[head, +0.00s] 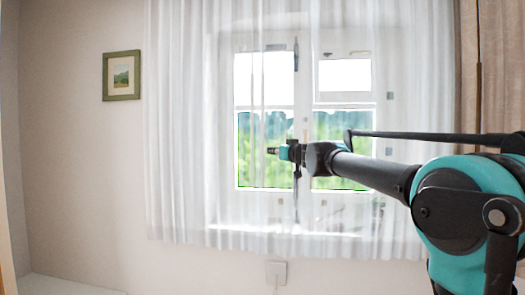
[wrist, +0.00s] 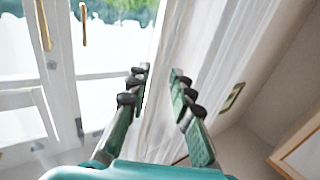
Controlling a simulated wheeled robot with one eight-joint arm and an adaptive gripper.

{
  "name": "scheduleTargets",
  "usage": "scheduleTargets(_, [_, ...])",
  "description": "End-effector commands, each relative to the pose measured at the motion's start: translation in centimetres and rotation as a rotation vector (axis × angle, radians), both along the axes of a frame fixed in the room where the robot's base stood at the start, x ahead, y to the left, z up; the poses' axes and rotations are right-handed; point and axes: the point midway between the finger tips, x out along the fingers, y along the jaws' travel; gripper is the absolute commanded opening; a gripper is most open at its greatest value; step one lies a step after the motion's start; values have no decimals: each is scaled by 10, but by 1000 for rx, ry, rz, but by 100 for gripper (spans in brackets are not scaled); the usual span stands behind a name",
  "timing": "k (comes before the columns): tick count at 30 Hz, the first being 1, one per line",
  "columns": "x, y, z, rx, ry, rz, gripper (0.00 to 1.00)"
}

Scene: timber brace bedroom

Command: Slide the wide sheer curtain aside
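The wide sheer curtain (head: 185,120) is white and translucent, and hangs in folds across the window in the head view. In the wrist view its folds (wrist: 215,60) run behind and to the right of my fingers. My gripper (head: 272,151) is in front of the middle of the curtain in the head view, pointing left. In the wrist view the two fingers of my gripper (wrist: 161,72) are apart, with white cloth visible through the gap. I cannot tell whether cloth lies between the fingers or only beyond them.
The white-framed window (head: 305,105) shows through the curtain; its handles (wrist: 84,25) appear in the wrist view. A beige drape (head: 500,70) hangs at the right. A framed picture (head: 121,76) is on the left wall. A wall outlet (head: 276,273) sits below the curtain.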

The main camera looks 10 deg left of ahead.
Motion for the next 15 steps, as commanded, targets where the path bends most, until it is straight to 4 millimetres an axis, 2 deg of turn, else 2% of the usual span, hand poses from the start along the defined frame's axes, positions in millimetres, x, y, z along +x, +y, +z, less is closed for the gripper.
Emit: scheduleTargets(15, [75, 47, 0, 0, 0, 2, 22])
